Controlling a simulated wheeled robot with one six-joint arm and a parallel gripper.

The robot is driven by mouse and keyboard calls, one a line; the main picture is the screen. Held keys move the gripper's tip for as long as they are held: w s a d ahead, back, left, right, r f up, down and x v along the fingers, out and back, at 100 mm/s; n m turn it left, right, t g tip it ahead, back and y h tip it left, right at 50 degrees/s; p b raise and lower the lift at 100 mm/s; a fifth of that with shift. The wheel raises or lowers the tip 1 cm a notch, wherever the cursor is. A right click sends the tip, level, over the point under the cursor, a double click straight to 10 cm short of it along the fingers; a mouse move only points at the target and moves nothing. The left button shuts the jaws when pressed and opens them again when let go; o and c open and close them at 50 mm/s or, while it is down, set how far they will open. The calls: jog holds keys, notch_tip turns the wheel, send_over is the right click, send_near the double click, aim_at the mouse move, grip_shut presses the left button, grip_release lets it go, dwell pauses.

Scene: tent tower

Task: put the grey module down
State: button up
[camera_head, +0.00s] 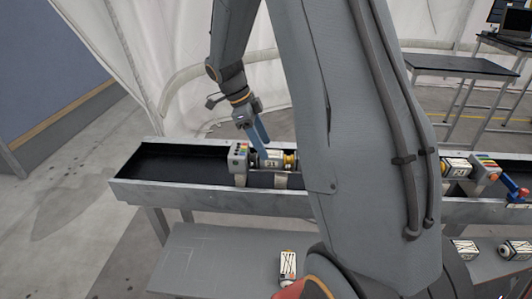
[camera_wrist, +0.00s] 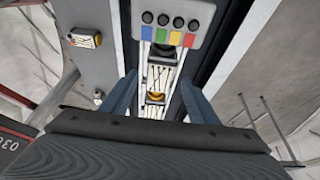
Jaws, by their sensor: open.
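My gripper (camera_head: 259,137) points down over the black-lined trough (camera_head: 160,165), its two blue fingers spread. In the wrist view the open fingers (camera_wrist: 160,92) stand on either side of a row of modules. A module with a white, black-marked label (camera_head: 271,159) lies in the row just under the fingertips; it also shows in the wrist view (camera_wrist: 160,76). I cannot tell whether the fingers touch it. A yellow ring part (camera_head: 290,160) adjoins it on the right. Which part is the grey module is not clear; my arm hides the row further right.
A grey end block (camera_head: 238,158) with coloured buttons stands at the row's left end. A second row (camera_head: 457,168) lies right of my arm. Loose modules (camera_head: 288,264) (camera_head: 465,248) rest on the lower shelf (camera_head: 210,262). The trough's left part is empty.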

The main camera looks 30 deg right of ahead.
jog(key=b+v, duration=0.2)
jog(key=v, duration=0.5)
jog(key=s+a+f+n+t+y, duration=0.1)
jog(key=s+a+f+n, duration=0.3)
jog(key=n, duration=0.8)
jog(key=s+a+f+n+t+y, duration=0.2)
jog(key=s+a+f+n, duration=0.3)
jog(key=s+a+n, duration=0.3)
jog(key=s+n, duration=0.4)
jog(key=s, duration=0.1)
jog(key=shift+s+n+t+y, duration=0.2)
jog(key=shift+n+t+y, duration=0.1)
jog(key=shift+n, duration=0.1)
